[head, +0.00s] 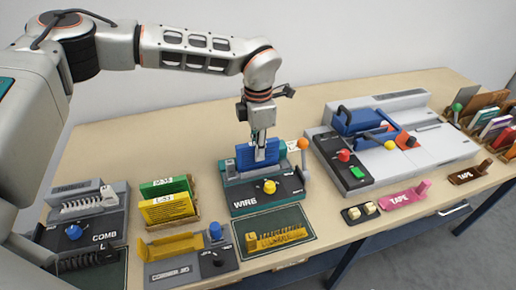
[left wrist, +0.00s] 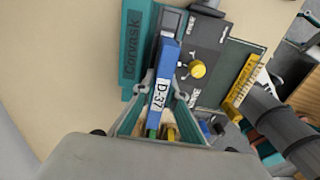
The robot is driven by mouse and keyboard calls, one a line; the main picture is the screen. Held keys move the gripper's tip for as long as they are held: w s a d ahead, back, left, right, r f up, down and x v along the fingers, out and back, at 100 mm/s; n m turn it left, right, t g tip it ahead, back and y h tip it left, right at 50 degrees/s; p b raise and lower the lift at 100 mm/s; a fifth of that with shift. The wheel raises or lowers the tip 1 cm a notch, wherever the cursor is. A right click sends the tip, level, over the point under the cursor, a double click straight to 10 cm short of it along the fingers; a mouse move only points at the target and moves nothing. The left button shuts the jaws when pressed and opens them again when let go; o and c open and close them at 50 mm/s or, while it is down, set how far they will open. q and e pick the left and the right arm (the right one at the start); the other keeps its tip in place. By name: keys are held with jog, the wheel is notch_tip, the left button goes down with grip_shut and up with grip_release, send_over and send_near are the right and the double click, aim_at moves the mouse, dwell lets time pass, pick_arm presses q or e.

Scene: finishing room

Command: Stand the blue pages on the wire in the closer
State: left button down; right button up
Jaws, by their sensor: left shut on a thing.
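The blue pages (head: 244,157), a block with a white label reading D-37, are upright between the fingers of my left gripper (head: 260,157). In the left wrist view the blue pages (left wrist: 169,62) run lengthwise between both fingertips. The gripper is shut on them. They are over the back part of the teal closer (head: 243,207), marked WIRE, which has a yellow knob. Their lower edge and any wire under them are hidden, so I cannot tell if they touch the closer. My right gripper is not in view.
A dark mat with a yellow wire strip (head: 277,238) lies in front of the closer. Yellow and green page blocks (head: 167,207) stand in a holder to its left. An orange-knobbed lever (head: 303,144) rises close at its right, before a large grey machine (head: 385,170).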

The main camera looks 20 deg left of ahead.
pick_arm(q)
jog(key=shift+f+b, duration=0.3)
jog(key=shift+f, duration=0.3)
jog(key=c, duration=2.3)
grip_release()
jog(key=shift+c, duration=0.2)
jog(key=shift+r+p, duration=1.95)
jog(key=shift+r, duration=0.9)
jog(key=shift+r+p, duration=0.4)
jog(key=shift+r, duration=2.3)
